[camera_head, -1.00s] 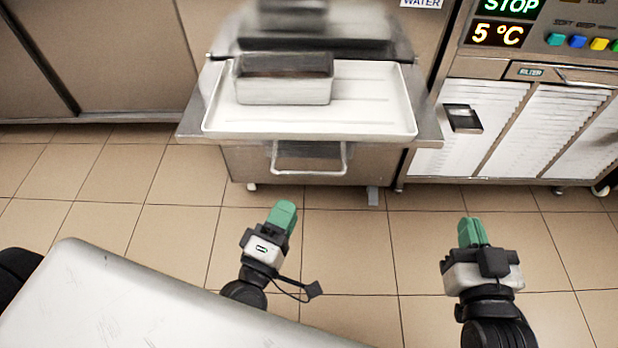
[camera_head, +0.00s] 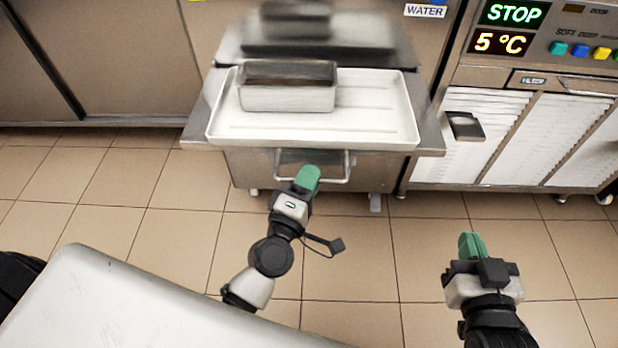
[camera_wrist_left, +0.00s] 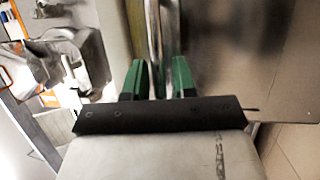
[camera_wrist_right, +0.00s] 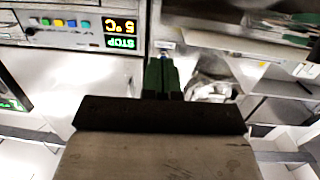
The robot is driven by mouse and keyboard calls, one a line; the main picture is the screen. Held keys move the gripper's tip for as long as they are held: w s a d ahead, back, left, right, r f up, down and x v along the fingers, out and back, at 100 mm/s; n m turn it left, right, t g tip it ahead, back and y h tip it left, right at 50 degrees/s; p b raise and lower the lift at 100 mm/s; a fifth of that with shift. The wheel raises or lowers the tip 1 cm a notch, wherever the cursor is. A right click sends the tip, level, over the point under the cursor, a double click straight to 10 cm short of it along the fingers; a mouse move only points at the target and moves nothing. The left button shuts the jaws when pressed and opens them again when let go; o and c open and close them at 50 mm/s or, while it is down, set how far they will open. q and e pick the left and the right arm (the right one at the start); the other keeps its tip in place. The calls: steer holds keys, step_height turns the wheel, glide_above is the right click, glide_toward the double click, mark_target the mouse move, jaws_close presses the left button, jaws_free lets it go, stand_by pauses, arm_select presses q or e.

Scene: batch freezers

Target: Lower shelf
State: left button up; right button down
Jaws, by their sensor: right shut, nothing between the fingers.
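The metal shelf (camera_head: 428,138) juts out from the machine at the top middle of the head view. A white tray (camera_head: 375,131) lies on it with a grey rectangular container (camera_head: 287,98) inside. A pale U-shaped handle (camera_head: 347,166) hangs below the shelf front. My left gripper (camera_head: 308,178) overlaps the handle's lower bar in the head view; contact cannot be told. In the left wrist view its green fingers (camera_wrist_left: 158,80) are apart, with a shiny metal strip beyond the gap. My right gripper (camera_head: 472,246) is shut and empty over the floor, right of the shelf.
A freezer with white louvred panels (camera_head: 560,135) and a display reading STOP and 5 °C (camera_head: 505,28) stands at right. Brown cabinets (camera_head: 100,50) line the back left. Tiled floor (camera_head: 130,185) is open in front. A white surface (camera_head: 130,300) fills the lower left.

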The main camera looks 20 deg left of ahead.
arm_select(q)
jaws_close()
